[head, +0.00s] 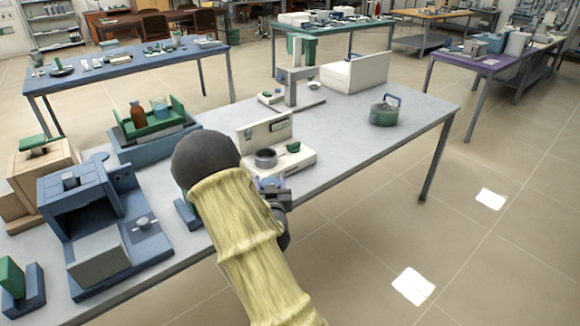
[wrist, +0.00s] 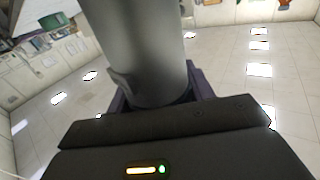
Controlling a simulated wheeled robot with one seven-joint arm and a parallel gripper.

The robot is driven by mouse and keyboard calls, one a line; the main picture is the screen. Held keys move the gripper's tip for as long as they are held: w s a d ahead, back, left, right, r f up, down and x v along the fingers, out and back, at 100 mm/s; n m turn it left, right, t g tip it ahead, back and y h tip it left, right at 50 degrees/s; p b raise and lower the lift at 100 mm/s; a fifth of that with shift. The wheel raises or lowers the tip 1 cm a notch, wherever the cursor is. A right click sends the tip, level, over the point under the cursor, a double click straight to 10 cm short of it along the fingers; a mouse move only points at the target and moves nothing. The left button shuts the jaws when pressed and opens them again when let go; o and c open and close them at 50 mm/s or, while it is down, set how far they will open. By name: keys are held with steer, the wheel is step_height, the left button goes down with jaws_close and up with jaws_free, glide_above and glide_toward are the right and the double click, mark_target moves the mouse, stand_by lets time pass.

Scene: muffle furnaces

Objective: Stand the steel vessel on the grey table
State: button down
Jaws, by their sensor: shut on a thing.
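The steel vessel (wrist: 138,50) is a plain grey cylinder that fills the upper middle of the wrist view, its top cut off by the frame. My gripper (wrist: 155,100) is shut on it, with purple fingers showing at its sides. In the head view my gripper (head: 271,184) is by the front edge of the grey table (head: 350,135), partly hidden by my sleeved arm. I cannot clearly make out the held vessel there. The gap between the vessel and the tabletop cannot be judged.
A white instrument (head: 298,160) with a grey round cup (head: 265,158) stands just beyond my gripper. A blue furnace (head: 80,195) and a blue-green tray (head: 150,125) are at left. A green pot (head: 384,113) stands at right; the tabletop between it and the instrument is clear.

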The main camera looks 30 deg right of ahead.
steer(key=s+a+f+n+y, duration=0.1)
steer(key=a+f, duration=0.5)
steer(key=a, duration=0.4)
steer(key=s+a+f+n+t+y, duration=0.1)
steer(key=s+a+f+y, duration=0.1)
steer(key=a+f, duration=0.4)
steer(key=shift+a+f+n, duration=0.25)
steer(key=shift+a+n, duration=0.05)
steer(key=shift+a, duration=2)
steer(key=shift+w, duration=0.1)
